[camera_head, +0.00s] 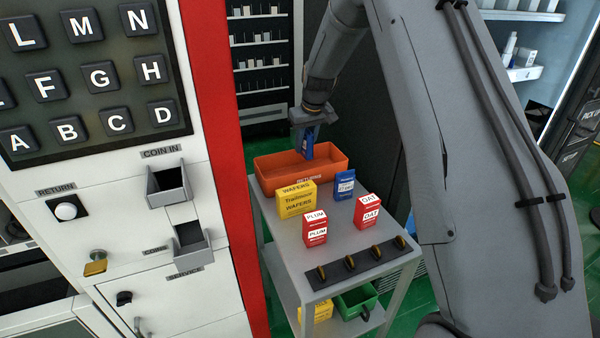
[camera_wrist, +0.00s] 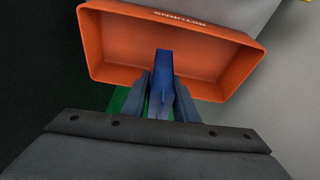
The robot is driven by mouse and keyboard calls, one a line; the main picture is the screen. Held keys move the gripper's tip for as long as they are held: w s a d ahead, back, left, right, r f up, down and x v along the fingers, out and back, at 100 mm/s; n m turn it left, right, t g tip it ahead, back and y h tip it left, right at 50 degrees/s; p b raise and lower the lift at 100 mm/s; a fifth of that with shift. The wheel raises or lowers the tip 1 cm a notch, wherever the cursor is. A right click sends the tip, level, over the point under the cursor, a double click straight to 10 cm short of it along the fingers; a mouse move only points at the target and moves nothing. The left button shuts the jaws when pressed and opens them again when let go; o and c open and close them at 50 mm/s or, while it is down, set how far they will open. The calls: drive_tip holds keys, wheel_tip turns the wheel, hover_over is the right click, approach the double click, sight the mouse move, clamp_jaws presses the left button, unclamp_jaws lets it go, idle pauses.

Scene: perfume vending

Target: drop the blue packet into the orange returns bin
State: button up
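My gripper (camera_head: 306,128) is shut on a blue packet (camera_head: 307,148) and holds it upright at the orange returns bin (camera_head: 335,165). In the wrist view the blue packet (camera_wrist: 164,70) sits between my two fingers (camera_wrist: 162,97). Its far end shows against the inside of the orange bin (camera_wrist: 225,85), and its nearer part overlaps the bin's near rim. I cannot tell whether its lower end is below the rim. The bin floor that shows looks empty. A second blue packet (camera_head: 344,185) stands on the grey cart top (camera_head: 345,240), in front of the bin.
A yellow wafers box (camera_head: 295,199) and red packets marked plum (camera_head: 315,228) and oat (camera_head: 367,212) stand on the cart. A black strip with hooks (camera_head: 360,263) lies at its front edge. The vending machine (camera_head: 120,220) is left; a green bin (camera_head: 356,300) is below.

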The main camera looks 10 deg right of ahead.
sight(308, 132)
drive_tip(key=o, duration=0.5)
drive_tip(key=shift+b+v, duration=0.95)
drive_tip(key=shift+v, duration=2.95)
drive_tip(key=shift+s, duration=0.1)
drive_tip(key=s+f+m+g, duration=0.1)
drive_tip(key=s+f, duration=0.2)
drive_tip(key=s, duration=1.6)
drive_tip(key=s+f+m+g, duration=0.1)
drive_tip(key=s+f+m, duration=0.1)
drive_tip(key=s, duration=1.7)
drive_tip(key=shift+s+a+f+h, duration=0.15)
drive_tip(key=shift+s+f+h, duration=0.25)
drive_tip(key=shift+f, duration=0.35)
